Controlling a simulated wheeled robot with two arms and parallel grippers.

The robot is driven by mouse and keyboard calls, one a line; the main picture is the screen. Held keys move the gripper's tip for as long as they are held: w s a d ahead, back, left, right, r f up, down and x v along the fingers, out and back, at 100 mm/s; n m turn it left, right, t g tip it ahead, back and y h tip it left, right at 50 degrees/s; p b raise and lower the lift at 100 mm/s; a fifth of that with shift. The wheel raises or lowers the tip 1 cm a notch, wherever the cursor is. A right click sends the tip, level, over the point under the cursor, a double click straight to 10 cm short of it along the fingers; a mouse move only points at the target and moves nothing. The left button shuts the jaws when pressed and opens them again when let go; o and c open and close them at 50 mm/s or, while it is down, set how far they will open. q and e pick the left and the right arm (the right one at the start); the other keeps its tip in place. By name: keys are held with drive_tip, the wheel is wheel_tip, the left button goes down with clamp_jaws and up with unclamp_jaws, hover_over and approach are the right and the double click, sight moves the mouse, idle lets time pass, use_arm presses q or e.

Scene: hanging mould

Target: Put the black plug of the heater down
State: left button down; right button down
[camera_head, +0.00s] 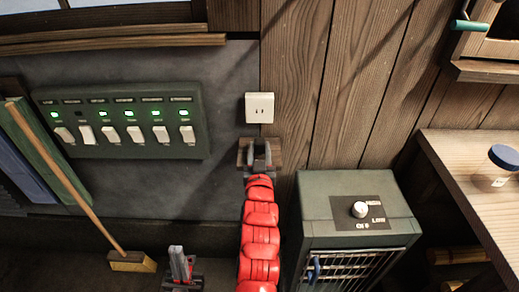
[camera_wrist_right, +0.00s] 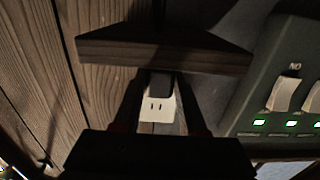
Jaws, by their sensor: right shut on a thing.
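The heater (camera_head: 342,192) is a dark green-grey box with a white knob and a front grille, right of my red right arm. My right gripper (camera_head: 261,150) is at a small wooden ledge (camera_head: 275,146) on the wall, just below the white outlet (camera_head: 259,107). It is shut on a dark block, the black plug (camera_wrist_right: 159,84), partly hidden by the fingers. In the right wrist view the plug overlaps part of the outlet (camera_wrist_right: 161,106), whose slots show. The ledge is close by; contact with the plug is unclear. My left gripper (camera_head: 180,263) is low, left of the right arm, its opening unclear.
A green switch panel (camera_head: 120,155) with several lit green lamps is on the wall at left. A broom (camera_head: 132,261) leans below it. A wooden table (camera_head: 455,165) with a blue-lidded jar (camera_head: 503,160) stands at right. A window ledge is above it.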

drive_tip(key=shift+f+b, duration=0.45)
drive_tip(key=shift+f, duration=0.15)
drive_tip(key=shift+c, duration=2.3)
unclamp_jaws()
